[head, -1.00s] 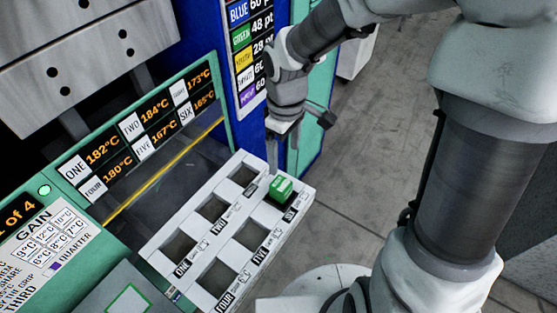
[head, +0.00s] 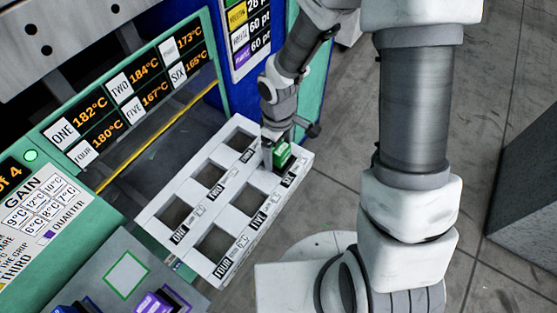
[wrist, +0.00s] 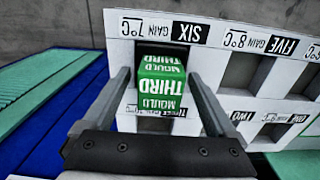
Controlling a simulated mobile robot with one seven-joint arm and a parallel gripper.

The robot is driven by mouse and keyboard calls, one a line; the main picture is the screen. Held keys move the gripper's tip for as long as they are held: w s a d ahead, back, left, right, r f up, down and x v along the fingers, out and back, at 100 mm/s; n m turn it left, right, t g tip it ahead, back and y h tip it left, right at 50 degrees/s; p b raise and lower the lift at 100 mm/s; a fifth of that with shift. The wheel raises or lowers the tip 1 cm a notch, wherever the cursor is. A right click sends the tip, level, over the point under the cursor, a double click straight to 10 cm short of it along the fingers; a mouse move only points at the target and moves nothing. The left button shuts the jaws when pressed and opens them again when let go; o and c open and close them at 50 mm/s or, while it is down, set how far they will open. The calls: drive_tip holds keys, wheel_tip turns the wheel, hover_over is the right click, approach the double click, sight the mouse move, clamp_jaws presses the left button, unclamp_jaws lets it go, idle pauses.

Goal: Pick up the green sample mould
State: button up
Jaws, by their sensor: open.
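The green sample mould (head: 281,155) sits in the SIX slot of the white tray (head: 207,258), at the tray's right end in the head view. In the wrist view the mould (wrist: 162,85) reads "MOULD THIRD" and lies between the two fingers of my gripper (wrist: 162,82). My gripper (head: 274,152) is open, with one finger on each side of the mould. I cannot tell whether either finger touches it. In the head view the gripper partly hides the mould's left side.
The tray's other slots, ONE to FIVE, look empty. A press with a temperature display (head: 130,90) stands behind the tray. A purple block (head: 155,304) is at the lower left. Open floor (head: 340,165) lies to the right of the tray.

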drive_tip(key=shift+f, duration=0.25)
clamp_jaws()
idle(0.3)
drive_tip(key=shift+r, duration=0.1)
